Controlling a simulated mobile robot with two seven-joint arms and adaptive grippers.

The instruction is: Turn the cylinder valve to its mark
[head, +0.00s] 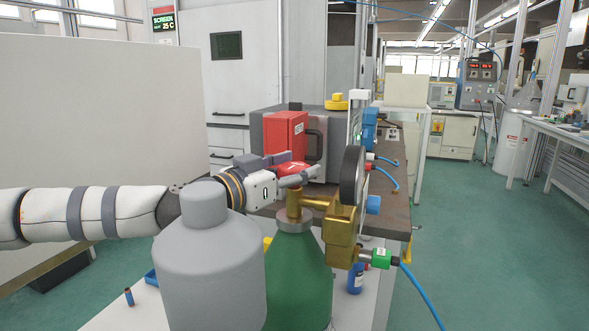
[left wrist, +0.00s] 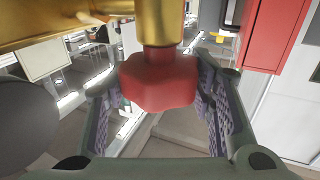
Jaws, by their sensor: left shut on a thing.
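The red valve handwheel (head: 292,167) sits on the brass valve (head: 294,205) at the top of the green cylinder (head: 298,275). A small pale mark shows on it in the head view; what the mark is, I cannot make out. My left gripper (head: 297,176) reaches in from the left and is shut on the handwheel. In the left wrist view the lobed red handwheel (left wrist: 160,82) is between the two purple-padded fingers (left wrist: 160,108), under the brass stem (left wrist: 159,25). The fingers hide part of the handwheel in the head view. My right gripper is not in view.
A grey cylinder (head: 210,265) stands left of the green one, under my left wrist. A brass regulator (head: 341,232) with a round gauge (head: 352,175) and blue hose (head: 422,295) juts out right. A red box (head: 286,134) is behind. The floor at right is open.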

